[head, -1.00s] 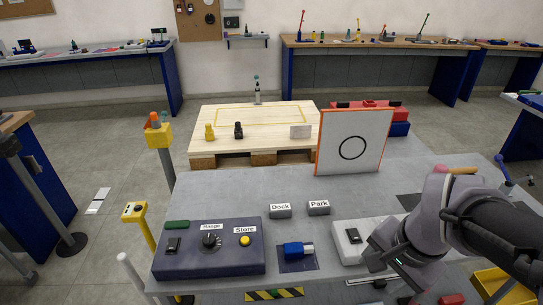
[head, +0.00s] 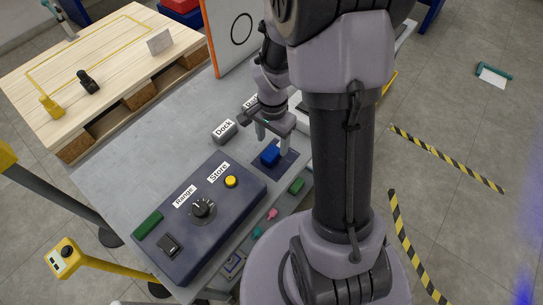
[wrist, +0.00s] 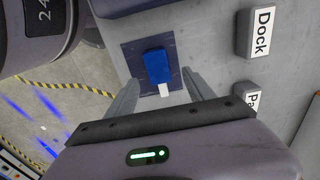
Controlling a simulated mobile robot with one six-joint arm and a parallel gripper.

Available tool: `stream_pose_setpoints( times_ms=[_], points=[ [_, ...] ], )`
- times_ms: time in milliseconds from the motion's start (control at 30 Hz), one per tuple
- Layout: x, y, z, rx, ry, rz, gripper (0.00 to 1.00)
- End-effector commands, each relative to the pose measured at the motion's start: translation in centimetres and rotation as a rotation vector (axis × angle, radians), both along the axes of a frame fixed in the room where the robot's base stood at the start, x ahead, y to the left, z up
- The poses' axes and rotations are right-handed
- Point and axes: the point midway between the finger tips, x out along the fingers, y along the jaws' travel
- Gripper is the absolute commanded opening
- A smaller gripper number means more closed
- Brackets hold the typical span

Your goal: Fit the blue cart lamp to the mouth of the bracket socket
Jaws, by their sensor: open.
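The blue cart lamp (head: 270,154) lies on a dark blue mat (head: 289,159) on the grey table, beside the control box. In the wrist view the lamp (wrist: 156,66) shows a blue body with a pale end pointing toward my gripper. My gripper (head: 272,138) is open and empty just above the lamp. In the wrist view its two fingers (wrist: 161,84) stand apart on either side of the lamp's line, not touching it. I cannot pick out the bracket socket in these frames; my arm hides part of the table.
The dark control box (head: 205,215) with a knob and buttons stands left of the lamp. The Dock block (head: 223,131) and a partly hidden Park block (wrist: 251,98) stand behind.

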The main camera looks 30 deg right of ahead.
Motion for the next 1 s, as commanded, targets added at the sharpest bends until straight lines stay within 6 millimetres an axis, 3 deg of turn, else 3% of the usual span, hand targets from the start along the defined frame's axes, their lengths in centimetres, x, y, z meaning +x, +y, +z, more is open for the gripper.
stream_pose_setpoints(
  times_ms=[300, 500, 800, 1000],
  points=[
    [-0.5, 0.0, -5.3, 0.000, 0.001, 0.001, 0.62],
    [-0.4, 0.0, -5.1, -0.001, -0.001, 0.001, 0.62],
    [-0.5, 0.0, -5.1, -0.001, -0.001, 0.001, 0.03],
    [-0.4, 0.0, -5.1, -0.001, -0.001, 0.001, 0.00]
  ],
)
